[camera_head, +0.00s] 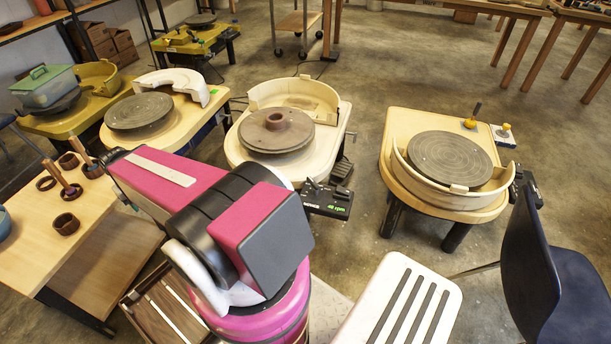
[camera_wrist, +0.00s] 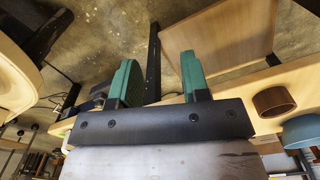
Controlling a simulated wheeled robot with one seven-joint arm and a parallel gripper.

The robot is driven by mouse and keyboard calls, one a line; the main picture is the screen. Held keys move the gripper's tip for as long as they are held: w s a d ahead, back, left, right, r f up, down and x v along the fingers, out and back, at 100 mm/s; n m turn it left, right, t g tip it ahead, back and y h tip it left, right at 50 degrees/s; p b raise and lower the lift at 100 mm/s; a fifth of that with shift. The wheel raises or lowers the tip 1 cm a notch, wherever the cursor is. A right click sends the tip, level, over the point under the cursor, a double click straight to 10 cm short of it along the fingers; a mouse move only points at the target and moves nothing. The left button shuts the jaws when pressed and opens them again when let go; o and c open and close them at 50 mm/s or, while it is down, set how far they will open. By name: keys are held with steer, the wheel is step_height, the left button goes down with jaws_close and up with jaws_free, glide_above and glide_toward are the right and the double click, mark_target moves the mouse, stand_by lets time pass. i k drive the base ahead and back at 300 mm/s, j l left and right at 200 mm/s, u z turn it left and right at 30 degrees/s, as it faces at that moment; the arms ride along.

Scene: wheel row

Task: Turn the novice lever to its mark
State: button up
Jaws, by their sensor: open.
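A black control box (camera_head: 328,199) with small levers on top and a green "rpm" readout sits at the front right of the middle wheel (camera_head: 276,131). Another dark control box (camera_head: 526,186) is on the right wheel's table. My gripper (camera_wrist: 160,62) shows in the wrist view with two green fingers, apart and empty. In the head view my arm hides it. No lever can be made out between the fingers.
A wooden side table (camera_head: 62,232) with brown cups stands left. A brown cup (camera_wrist: 273,100) and blue bowl (camera_wrist: 304,131) show in the wrist view. A white slotted seat (camera_head: 402,304) and dark chair (camera_head: 545,262) stand front right. Floor is clear between the middle and right wheels.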

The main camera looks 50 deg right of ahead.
mark_target(313, 183)
steer(key=z, duration=2.5)
steer(key=k+l+u, duration=0.15)
